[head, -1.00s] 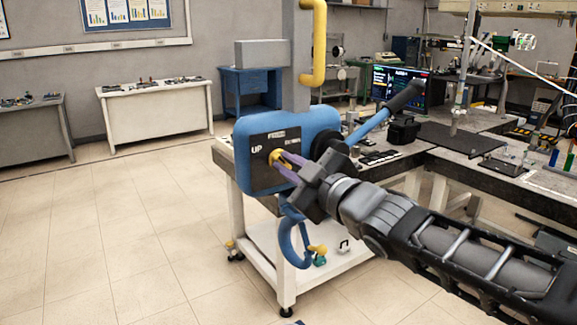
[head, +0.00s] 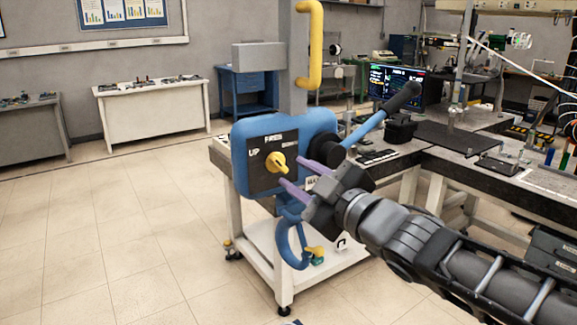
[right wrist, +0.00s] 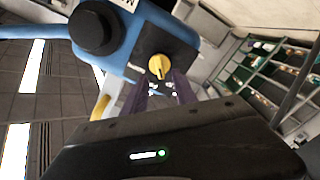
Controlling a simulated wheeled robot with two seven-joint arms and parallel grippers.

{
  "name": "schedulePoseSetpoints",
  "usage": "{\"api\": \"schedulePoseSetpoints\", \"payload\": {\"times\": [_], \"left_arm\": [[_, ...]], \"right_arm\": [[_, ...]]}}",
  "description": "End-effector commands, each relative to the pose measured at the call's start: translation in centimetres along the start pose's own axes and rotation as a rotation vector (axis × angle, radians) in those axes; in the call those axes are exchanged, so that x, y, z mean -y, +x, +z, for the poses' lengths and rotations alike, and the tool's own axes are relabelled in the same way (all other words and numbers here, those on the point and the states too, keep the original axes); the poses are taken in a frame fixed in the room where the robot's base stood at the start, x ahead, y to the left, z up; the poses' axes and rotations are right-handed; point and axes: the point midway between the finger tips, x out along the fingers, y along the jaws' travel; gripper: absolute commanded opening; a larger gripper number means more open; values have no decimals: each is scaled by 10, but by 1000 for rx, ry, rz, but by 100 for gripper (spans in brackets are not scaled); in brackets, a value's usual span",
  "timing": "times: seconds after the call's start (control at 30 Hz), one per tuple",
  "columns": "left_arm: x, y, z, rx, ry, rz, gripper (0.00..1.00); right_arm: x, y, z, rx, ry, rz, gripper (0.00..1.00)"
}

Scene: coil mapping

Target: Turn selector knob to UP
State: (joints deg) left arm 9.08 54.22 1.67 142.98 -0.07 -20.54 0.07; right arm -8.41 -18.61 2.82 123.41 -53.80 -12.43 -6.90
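The yellow selector knob (head: 276,162) sits on a dark square plate (head: 258,180) on the front of a blue housing (head: 240,130). The knob's ridge appears to slant from upper left to lower right, with one end towards UP. My right gripper (head: 291,172) is open and empty in front of the knob, its purple fingers apart from it. In the right wrist view the knob (right wrist: 158,67) shows just beyond the two fingers. My left gripper is not in view.
A blue lever with a black grip (head: 402,97) sticks out to the right of the housing. A blue hook (head: 288,240) hangs below it. A yellow pipe (head: 316,45) rises above.

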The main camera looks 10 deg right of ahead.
Motion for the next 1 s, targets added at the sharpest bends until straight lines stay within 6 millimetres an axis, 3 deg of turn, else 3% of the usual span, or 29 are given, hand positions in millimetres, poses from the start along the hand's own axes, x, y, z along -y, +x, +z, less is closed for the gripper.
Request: {"api": "schedulePoseSetpoints", "payload": {"times": [0.1, 0.23, 0.63, 0.8, 0.87, 1.0], "left_arm": [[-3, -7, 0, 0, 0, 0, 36], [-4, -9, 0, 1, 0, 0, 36], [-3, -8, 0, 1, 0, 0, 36], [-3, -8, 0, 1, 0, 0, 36], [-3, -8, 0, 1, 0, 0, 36], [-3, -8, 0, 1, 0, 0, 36]], "right_arm": [[-2, -19, -3, -2, -1, 1, 34], [-1, -31, -1, -1, 0, 0, 34], [0, -33, 0, -4, 11, 1, 34], [2, -32, -1, -15, 124, 10, 34], [19, -23, 10, 2, 209, -13, 34], [70, 3, 56, 99, 396, -82, 34]]}}
